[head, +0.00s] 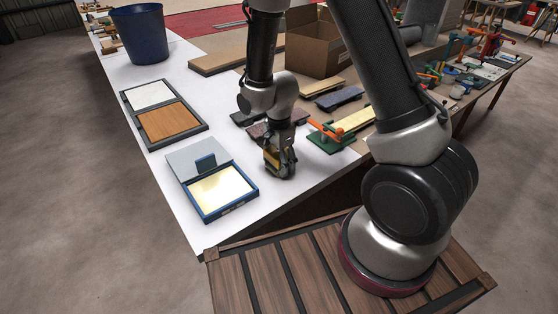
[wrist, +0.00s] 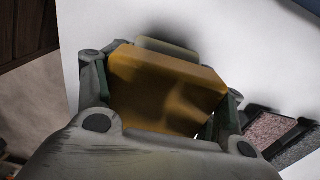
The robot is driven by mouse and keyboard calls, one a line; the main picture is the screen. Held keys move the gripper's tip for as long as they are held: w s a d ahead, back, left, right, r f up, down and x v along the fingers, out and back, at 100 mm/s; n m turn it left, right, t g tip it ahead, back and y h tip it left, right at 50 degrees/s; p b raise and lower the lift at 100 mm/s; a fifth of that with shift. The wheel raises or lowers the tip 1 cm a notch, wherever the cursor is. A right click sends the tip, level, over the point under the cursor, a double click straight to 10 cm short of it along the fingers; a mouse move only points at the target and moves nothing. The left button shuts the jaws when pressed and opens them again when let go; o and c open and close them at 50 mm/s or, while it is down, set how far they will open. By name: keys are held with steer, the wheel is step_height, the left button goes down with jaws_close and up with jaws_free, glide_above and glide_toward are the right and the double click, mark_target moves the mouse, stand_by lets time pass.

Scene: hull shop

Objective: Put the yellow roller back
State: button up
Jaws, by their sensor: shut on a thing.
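My gripper (head: 279,168) is low over the white table near its front right edge. It is shut on a yellow-orange block-like thing (wrist: 165,88), which fits the yellow roller. In the wrist view it sits between both fingers, with a pale greenish part (wrist: 167,47) showing beyond its far edge. In the head view only a small yellow patch (head: 271,157) shows between the fingers. I cannot tell whether it touches the table.
A blue-framed tray (head: 229,212) with a pale yellow surface lies left of my gripper. A frame with white and orange-brown panels (head: 168,143) lies behind it. Dark and reddish pads (head: 286,137) and a green base with orange handle (head: 330,143) stand behind right. White table between is clear.

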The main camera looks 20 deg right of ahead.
steer(key=o, duration=1.9)
steer(key=shift+f, duration=0.1)
step_height(320, 180, up, 12)
steer(key=shift+f, duration=0.15)
steer(key=shift+d+r, duration=0.15)
steer(key=shift+r, duration=0.45)
steer(key=s+d+r+n+t, duration=0.2)
steer(key=s+d+r+n, duration=0.5)
steer(key=s+r, duration=0.2)
steer(key=s+d+r+n+t, duration=0.2)
steer(key=s+d+r+n, duration=0.5)
steer(key=s+r, duration=0.3)
steer(key=shift+d+r, duration=0.3)
steer(key=shift+r, duration=0.55)
